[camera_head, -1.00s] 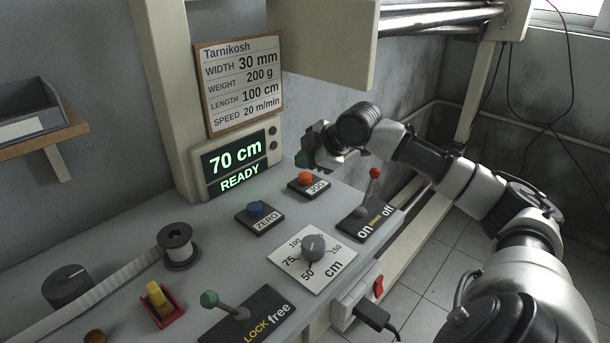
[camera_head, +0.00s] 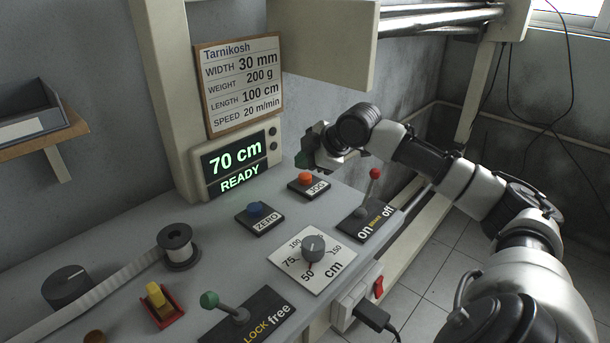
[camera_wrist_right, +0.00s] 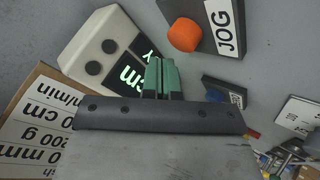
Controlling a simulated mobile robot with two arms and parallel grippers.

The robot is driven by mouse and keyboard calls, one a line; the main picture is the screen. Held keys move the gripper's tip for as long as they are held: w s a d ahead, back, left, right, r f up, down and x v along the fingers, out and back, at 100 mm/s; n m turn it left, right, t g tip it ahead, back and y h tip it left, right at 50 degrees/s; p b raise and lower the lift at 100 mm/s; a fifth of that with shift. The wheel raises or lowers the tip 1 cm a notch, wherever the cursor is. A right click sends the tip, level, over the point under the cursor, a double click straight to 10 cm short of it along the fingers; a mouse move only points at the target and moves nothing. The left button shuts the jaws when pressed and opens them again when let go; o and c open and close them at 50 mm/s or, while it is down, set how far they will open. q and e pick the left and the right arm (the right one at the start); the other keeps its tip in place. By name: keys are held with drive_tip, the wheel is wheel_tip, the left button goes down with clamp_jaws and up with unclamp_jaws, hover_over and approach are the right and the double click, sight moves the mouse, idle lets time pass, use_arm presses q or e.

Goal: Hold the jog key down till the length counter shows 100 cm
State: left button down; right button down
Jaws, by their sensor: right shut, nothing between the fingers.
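The jog key is an orange button (camera_head: 305,178) on a dark plate labelled JOG, near the back of the grey panel. It also shows in the right wrist view as an orange knob (camera_wrist_right: 185,34). The length counter (camera_head: 238,160) reads 70 cm and READY in green. My right gripper (camera_head: 306,158) is above and behind the jog key, apart from it. In the right wrist view its green fingertips (camera_wrist_right: 161,75) are together with nothing between them. My left gripper is not in view.
A blue ZERO button (camera_head: 256,209), a red-knobbed on/off lever (camera_head: 374,174) and a dial (camera_head: 313,247) with cm marks stand around the jog key. A green-knobbed LOCK/free lever (camera_head: 210,300) is nearer. A sign (camera_head: 242,84) lists length 100 cm.

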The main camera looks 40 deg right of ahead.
sight(305, 177)
drive_tip(key=shift+f, duration=0.15)
idle(0.7)
drive_tip(key=shift+f, duration=0.25)
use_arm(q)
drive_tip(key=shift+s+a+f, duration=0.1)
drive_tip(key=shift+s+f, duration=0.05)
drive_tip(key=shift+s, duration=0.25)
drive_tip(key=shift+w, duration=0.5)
use_arm(e)
drive_tip(key=shift+f, duration=0.4)
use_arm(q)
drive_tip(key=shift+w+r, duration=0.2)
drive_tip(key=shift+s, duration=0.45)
use_arm(e)
drive_tip(key=shift+f, duration=0.2)
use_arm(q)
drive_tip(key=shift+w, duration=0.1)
